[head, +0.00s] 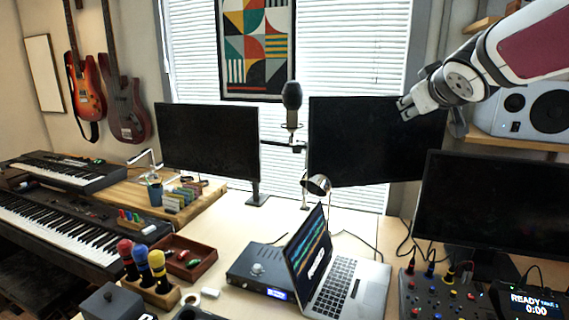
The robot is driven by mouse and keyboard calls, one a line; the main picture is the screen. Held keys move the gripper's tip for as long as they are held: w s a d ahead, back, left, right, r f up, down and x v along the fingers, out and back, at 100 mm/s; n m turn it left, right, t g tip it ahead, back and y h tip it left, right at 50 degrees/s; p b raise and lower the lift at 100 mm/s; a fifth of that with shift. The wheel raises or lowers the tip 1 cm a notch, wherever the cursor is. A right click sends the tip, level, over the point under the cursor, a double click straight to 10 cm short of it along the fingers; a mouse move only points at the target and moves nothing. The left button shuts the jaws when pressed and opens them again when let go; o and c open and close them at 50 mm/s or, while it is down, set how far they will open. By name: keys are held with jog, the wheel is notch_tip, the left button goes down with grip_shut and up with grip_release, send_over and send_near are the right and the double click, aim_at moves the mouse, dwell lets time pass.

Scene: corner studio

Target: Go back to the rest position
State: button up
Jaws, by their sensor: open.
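My gripper (404,108) is raised at the upper right of the head view, in front of the right-middle monitor (350,150). My arm reaches in from the top right corner. The fingers point left and slightly down, and I see nothing between them. The gripper is open and well above the desk. The fingertips are small in this view.
An open laptop (345,285) stands on the desk beside a dark audio box (258,272). A microphone (292,97) rises between two monitors. Another monitor (495,200) stands at right. A wooden tray (205,262) and keyboards (60,235) are left. A speaker (530,108) sits near my arm.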

jog(key=s+a+f+m+g+p, duration=0.1)
jog(key=s+a+f+g, duration=0.2)
jog(key=s, duration=1)
jog(key=s+a+f+m+g+y+p, duration=0.1)
jog(key=s+a+f+g, duration=0.2)
jog(key=s+f, duration=0.6)
jog(key=s+a+f+m+g+y, duration=0.1)
jog(key=s+a+f+g, duration=0.2)
jog(key=s, duration=1.4)
notch_tip(320, 180, down, 3)
jog(key=shift+s+a+r+g+p, duration=0.1)
jog(key=shift+s+a+g+p, duration=0.1)
jog(key=shift+g+p, duration=0.2)
